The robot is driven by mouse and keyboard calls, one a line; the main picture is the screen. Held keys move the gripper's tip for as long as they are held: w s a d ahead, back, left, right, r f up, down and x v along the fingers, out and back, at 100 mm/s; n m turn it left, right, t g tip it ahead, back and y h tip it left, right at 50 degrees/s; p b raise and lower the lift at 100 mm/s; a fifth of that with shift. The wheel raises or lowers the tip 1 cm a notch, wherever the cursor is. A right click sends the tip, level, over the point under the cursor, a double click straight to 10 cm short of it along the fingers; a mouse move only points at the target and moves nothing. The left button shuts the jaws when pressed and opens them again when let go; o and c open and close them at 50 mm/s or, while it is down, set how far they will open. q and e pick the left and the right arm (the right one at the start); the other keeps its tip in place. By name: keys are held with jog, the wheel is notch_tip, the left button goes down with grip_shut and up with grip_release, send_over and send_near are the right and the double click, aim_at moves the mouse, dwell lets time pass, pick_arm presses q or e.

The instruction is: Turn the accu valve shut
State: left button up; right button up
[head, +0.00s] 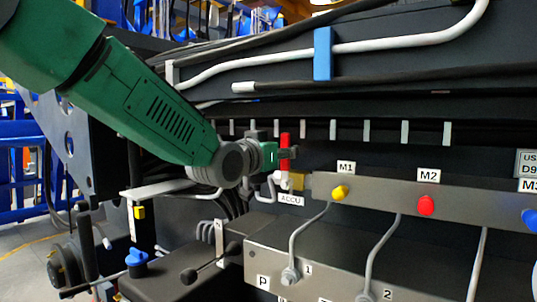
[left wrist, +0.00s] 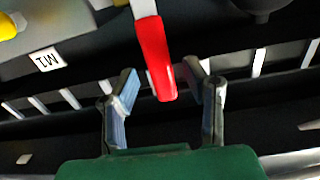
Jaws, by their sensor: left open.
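The accu valve's red handle (head: 285,140) stands upright in the head view, above the white ACCU label (head: 291,200). A light-coloured valve fitting (head: 283,181) is at its lower end. My left gripper (head: 284,154) is at the handle, coming from the left. In the left wrist view, the red handle (left wrist: 155,58) reaches down between the two spread fingers of my left gripper (left wrist: 160,88). Gaps show on both sides of the handle, so the gripper is open around its end. My right gripper is not in view.
A grey bar with a yellow knob (head: 340,192), a red knob (head: 426,206) and a blue knob (head: 531,218) runs to the right of the valve. Thin pipes drop to a grey block (head: 262,240). Pipes and black hoses cross above.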

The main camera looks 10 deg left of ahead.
pick_arm(q)
jog(key=v, duration=1)
jog(key=shift+s, duration=0.3)
jog(key=shift+a+r, duration=0.1)
jog(key=shift+a, duration=0.05)
